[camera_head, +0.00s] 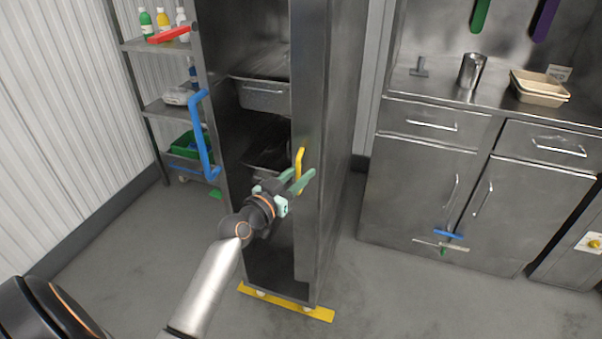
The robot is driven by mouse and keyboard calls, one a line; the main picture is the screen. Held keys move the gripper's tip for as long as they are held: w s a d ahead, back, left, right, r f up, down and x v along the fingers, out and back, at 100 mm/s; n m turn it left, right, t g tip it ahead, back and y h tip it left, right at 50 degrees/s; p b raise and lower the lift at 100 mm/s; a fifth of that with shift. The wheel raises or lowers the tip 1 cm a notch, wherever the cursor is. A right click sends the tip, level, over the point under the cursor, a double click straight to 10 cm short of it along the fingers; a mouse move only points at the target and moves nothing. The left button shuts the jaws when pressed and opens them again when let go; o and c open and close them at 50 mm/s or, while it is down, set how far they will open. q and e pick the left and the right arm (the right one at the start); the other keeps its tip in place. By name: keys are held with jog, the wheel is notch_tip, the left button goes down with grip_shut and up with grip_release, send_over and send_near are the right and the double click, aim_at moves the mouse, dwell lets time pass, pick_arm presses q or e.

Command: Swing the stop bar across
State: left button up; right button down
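A tall steel cabinet (340,110) stands open at the centre. A short yellow bar (299,160) hangs upright at the front edge of its right side. A red bar (169,34) sticks out to the left near the cabinet's top, and a bent blue bar (202,138) is on its left side; I cannot tell for certain which is the stop bar. My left gripper (300,177), with pale green fingers, is at the lower part of the yellow bar. Its fingers are apart, with the bar seen between them; contact cannot be made out. My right gripper is not in view.
Inside the cabinet are metal pans (264,96). A shelf rack (160,48) with bottles and a green bin (186,145) stands behind left. A steel counter (440,87) with a metal cup (471,70) and trays (540,88) is at right. A yellow floor strip (318,312) lies at the cabinet's base.

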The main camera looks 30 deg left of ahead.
pick_arm(q)
jog(key=shift+w+d, duration=0.1)
jog(key=shift+d, duration=0.15)
grip_shut()
dwell(0.3)
